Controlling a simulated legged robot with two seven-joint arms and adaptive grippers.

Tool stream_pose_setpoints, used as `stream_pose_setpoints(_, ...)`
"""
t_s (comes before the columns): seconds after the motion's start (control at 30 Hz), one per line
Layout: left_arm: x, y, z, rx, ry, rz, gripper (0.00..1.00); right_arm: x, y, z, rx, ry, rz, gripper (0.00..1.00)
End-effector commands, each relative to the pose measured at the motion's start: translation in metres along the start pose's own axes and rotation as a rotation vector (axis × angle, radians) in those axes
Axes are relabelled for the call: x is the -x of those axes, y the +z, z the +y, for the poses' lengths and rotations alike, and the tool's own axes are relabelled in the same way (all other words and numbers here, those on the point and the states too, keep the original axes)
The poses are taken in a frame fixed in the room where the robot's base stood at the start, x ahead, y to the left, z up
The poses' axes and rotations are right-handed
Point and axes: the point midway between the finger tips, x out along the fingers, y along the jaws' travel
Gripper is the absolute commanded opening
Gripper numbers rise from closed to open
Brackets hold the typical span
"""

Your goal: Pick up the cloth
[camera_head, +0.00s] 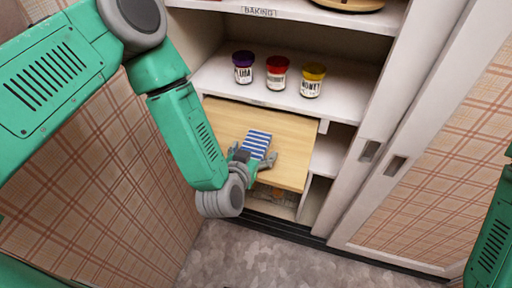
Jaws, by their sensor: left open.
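The cloth (257,141) is blue with white stripes. It lies on a pale wooden pull-out board (292,166) inside the cupboard. My left gripper (257,161) is open at the near edge of the cloth, with a finger to its right. I cannot tell whether the fingers touch the cloth. Part of the cloth's near end is hidden by the gripper. My right gripper is not in view; only a piece of my right arm shows at the right edge.
Three jars with purple (243,67), red (277,73) and yellow (312,80) lids stand on the shelf (345,98) above the board. A sliding door (428,150) is at the right. A plaid wall (110,170) is at the left. Grey floor (260,258) lies below.

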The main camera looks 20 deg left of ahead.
Motion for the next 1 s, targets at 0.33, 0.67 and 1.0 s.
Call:
stream_pose_setpoints(0.33, 0.000, 0.000, 0.000, 0.000, 0.000, 0.000, 0.28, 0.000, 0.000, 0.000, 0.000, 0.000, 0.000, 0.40)
stream_pose_setpoints(0.67, 0.000, 0.000, 0.000, 0.000, 0.000, 0.000, 0.22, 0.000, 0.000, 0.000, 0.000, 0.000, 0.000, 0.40)
stream_pose_setpoints(1.0, 0.018, -0.045, 0.000, 0.000, 0.001, 0.004, 0.22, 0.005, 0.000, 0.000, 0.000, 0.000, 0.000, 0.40)
